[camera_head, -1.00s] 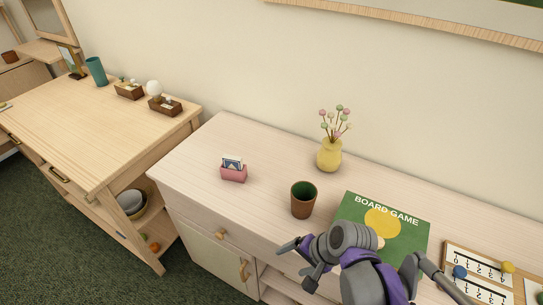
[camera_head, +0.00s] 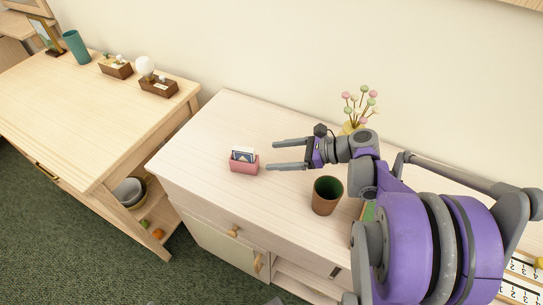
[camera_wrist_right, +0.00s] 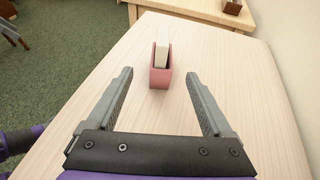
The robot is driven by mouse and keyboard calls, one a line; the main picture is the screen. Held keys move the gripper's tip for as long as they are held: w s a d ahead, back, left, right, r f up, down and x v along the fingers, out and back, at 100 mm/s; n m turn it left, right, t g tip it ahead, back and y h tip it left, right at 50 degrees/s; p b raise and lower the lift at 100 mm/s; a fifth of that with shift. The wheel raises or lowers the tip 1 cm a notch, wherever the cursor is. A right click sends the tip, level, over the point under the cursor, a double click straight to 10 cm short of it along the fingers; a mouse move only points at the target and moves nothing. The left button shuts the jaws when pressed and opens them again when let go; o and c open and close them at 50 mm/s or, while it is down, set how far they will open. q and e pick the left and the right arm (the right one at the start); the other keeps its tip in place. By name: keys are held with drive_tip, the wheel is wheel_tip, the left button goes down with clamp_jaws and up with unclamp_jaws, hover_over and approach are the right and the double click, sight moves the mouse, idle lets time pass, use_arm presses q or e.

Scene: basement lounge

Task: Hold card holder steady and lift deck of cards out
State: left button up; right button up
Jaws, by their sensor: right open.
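The pink card holder (camera_head: 245,169) stands upright on the pale cabinet top, with the deck of cards (camera_head: 243,155) showing above its rim. In the right wrist view the holder (camera_wrist_right: 160,78) is seen end-on, with the pale edge of the deck (camera_wrist_right: 162,56) in its slot. My right gripper (camera_head: 273,156) is open and empty, just to the right of the holder and pointing at it. In the wrist view the holder lies ahead, between the lines of the two fingers, and no touch shows. My left gripper is not in view.
A brown cup (camera_head: 326,197) stands close below my right forearm. A yellow vase with flowers (camera_head: 350,128) is behind the arm. My arm mostly hides the green board game (camera_head: 368,212). The cabinet top (camera_head: 205,145) is clear left of the holder.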

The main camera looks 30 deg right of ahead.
sight(244, 159)
drive_tip(key=shift+w+f, duration=0.2)
drive_tip(key=shift+f, duration=0.3)
drive_tip(key=x, duration=1.1)
drive_tip(key=shift+b, duration=0.35)
clamp_jaws()
